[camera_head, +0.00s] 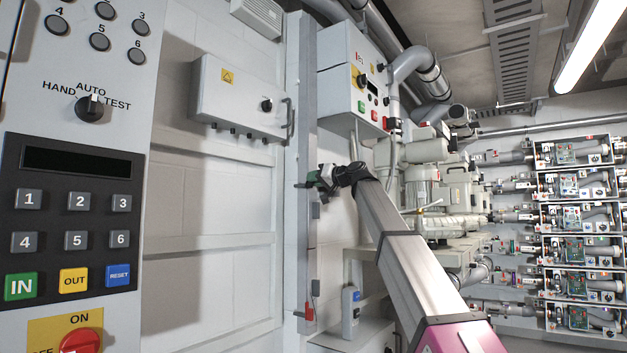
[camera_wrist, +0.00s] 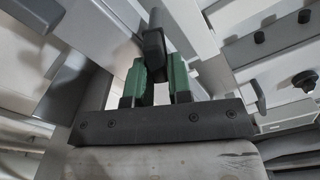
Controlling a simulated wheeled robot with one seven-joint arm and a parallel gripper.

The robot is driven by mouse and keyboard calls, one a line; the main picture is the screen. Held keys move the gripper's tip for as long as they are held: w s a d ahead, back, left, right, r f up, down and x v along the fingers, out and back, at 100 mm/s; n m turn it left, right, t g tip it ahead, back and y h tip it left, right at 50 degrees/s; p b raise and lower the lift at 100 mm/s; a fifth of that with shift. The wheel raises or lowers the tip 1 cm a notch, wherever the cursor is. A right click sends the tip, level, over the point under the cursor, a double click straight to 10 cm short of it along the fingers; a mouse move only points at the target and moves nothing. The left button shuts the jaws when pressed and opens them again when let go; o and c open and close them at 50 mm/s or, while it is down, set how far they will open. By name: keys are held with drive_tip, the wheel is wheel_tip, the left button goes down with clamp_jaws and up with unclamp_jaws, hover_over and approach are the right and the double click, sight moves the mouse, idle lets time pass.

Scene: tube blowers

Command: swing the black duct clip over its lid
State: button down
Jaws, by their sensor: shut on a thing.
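My gripper (camera_head: 316,179) is at the tall grey vertical duct (camera_head: 305,120) in the middle of the head view. In the wrist view its two green fingers (camera_wrist: 159,84) are shut on the black duct clip (camera_wrist: 153,44), whose dark bar stands up between the fingertips. The lower end of the clip is hidden by the fingers. In the head view the clip is too small and too covered by the gripper to make out clearly. I cannot tell which face of the duct is its lid or whether the clip lies over it.
A grey wall box (camera_head: 235,98) with a warning label is left of the duct. A control box (camera_head: 352,85) with green and red buttons is above right. A large keypad panel (camera_head: 72,215) fills the left side. Pumps and pipes (camera_head: 430,190) stand behind my arm.

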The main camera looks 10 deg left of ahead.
drive_tip(key=m, duration=0.4)
drive_tip(key=w+f+m, duration=0.1)
drive_tip(key=m, duration=0.3)
drive_tip(key=f+m, duration=0.1)
drive_tip(key=m, duration=0.3)
drive_tip(key=shift+w+d+f+m, duration=0.15)
drive_tip(key=shift+d+m, duration=0.15)
idle(0.3)
drive_tip(key=c, duration=1.1)
unclamp_jaws()
drive_tip(key=v, duration=1)
drive_tip(key=shift+s+d, duration=0.2)
drive_tip(key=shift+d, duration=0.15)
